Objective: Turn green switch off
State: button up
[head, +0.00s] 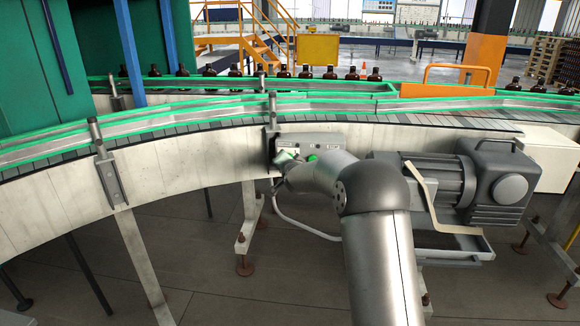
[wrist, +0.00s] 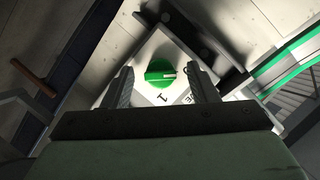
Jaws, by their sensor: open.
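The green switch (wrist: 160,72) is a round knob with a pale pointer mark, on a light control panel (wrist: 152,46). My gripper (wrist: 160,80) is open, with one dark finger on each side of the knob. I cannot tell whether the fingers touch it. In the head view a bit of green (head: 313,157) shows on the panel (head: 325,141) beside my gripper (head: 285,158); my arm hides much of the panel's lower part.
The panel is mounted on the side of a curved conveyor (head: 180,165) with green rails. A grey motor (head: 440,185) stands to the right of my arm. A conveyor support post (head: 249,215) and a bent pipe (head: 300,226) are below. Amber bottles (head: 285,72) line the far belt.

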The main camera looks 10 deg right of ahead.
jog(key=b+v, duration=0.1)
jog(key=v, duration=1.6)
jog(key=shift+s+d, duration=0.1)
jog(key=shift+d, duration=0.05)
jog(key=s+a+r+n+g+p, duration=0.1)
jog(key=s+n+g+p, duration=0.5)
jog(key=s, duration=1.4)
jog(key=s+n+g+p, duration=0.4)
jog(key=s+g+p, duration=0.35)
jog(key=s, duration=1.25)
notch_tip(320, 180, down, 20)
jog(key=g+b, duration=0.1)
jog(key=b, duration=1.8)
jog(key=shift+s+d+f+g, duration=0.25)
jog(key=shift+d+g, duration=0.1)
jog(key=shift+d, duration=0.1)
